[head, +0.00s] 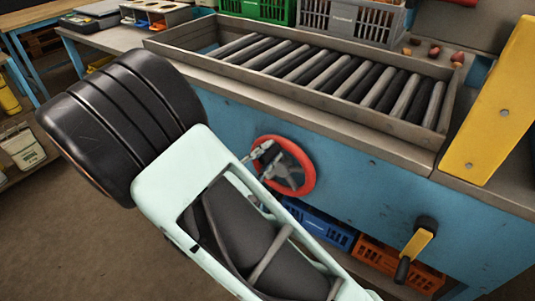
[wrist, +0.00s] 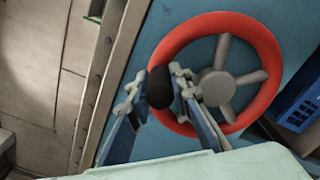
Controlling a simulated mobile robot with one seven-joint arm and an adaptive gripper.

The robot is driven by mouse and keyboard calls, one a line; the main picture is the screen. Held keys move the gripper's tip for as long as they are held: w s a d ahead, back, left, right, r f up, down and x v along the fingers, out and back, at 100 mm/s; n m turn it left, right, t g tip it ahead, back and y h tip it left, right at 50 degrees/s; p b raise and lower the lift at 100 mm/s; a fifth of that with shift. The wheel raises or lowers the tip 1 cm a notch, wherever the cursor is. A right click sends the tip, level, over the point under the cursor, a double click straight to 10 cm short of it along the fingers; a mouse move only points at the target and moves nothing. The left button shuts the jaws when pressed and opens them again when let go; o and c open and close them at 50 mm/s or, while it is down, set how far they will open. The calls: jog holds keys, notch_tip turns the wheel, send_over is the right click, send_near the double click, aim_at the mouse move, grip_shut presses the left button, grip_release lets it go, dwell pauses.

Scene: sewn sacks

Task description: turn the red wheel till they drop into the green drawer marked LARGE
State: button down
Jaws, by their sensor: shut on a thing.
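The red wheel (head: 309,172) is mounted on the blue front of the bench, below the roller bed. In the wrist view the red wheel (wrist: 262,38) shows a grey hub and spokes, with a black knob (wrist: 160,87) at the left of its rim. My gripper (wrist: 160,90) is shut on this black knob, one finger on each side. In the head view my gripper (head: 264,158) is at the wheel's upper left, partly behind my arm. A green crate (head: 258,9) stands behind the roller bed, cut by the top edge. I cannot make out a drawer marked LARGE.
The roller bed (head: 437,158) is empty. A grey crate (head: 350,20) and small reddish lumps (head: 458,57) are behind it. Blue (head: 322,226) and orange (head: 395,265) crates sit below. A yellow post (head: 503,105) and a yellow-and-black crank (head: 417,245) are at the right.

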jog(key=shift+s+d+f, duration=0.1)
jog(key=c, duration=1.7)
grip_release()
jog(key=shift+c, duration=0.2)
jog(key=v, duration=1.2)
